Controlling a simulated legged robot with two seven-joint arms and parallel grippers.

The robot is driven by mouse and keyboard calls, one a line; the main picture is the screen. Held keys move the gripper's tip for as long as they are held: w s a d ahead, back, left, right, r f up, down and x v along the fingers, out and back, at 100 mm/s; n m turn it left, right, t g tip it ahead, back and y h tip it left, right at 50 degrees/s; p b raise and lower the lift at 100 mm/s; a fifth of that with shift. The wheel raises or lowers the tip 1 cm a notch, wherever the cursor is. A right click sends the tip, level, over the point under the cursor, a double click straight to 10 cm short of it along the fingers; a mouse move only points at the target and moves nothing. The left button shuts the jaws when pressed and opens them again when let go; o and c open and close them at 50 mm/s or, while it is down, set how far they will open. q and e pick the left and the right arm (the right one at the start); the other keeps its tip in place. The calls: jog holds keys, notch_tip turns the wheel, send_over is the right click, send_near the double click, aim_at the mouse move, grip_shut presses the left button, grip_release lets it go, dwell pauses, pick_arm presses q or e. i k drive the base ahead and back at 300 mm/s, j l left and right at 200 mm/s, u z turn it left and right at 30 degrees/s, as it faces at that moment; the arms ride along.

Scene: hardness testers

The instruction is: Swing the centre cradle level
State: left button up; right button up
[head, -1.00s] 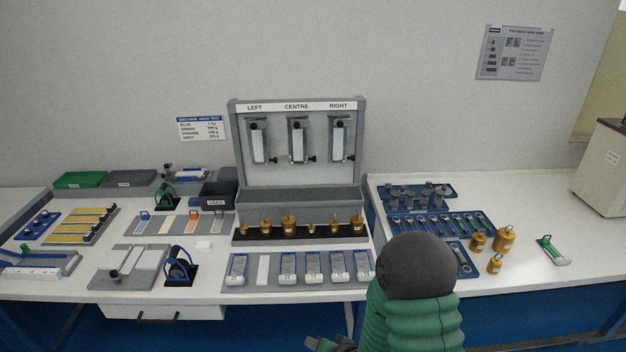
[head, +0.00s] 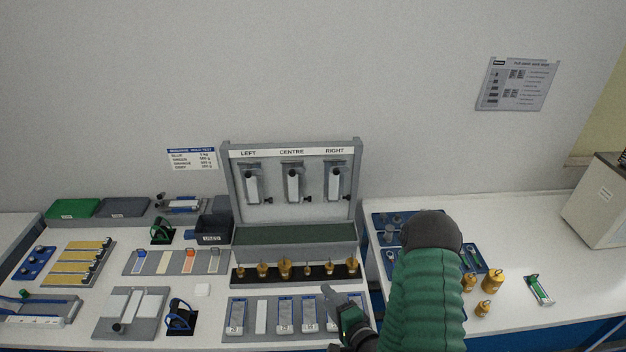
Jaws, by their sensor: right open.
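The centre cradle (head: 293,186) hangs upright under the CENTRE label on the grey tester stand (head: 240,213), a pale strip with a dark knob at its top. The left cradle (head: 251,188) and the right cradle (head: 334,185) hang the same way beside it. My right gripper (head: 331,299) is low in front of the stand, over the front row of blue-and-white pieces, well below and apart from the centre cradle. It is open, and I see nothing between its jaws. My left gripper is out of view.
Several brass weights (head: 284,268) stand on a dark strip at the stand's foot. A tray of blue-and-white pieces (head: 261,316) lies in front. More brass weights (head: 493,281) stand on the right table. A dark USED bin (head: 212,230) is left of the stand.

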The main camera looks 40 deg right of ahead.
aim_at(293, 189)
jog(key=i+l, duration=0.7)
jog(key=l, duration=0.15)
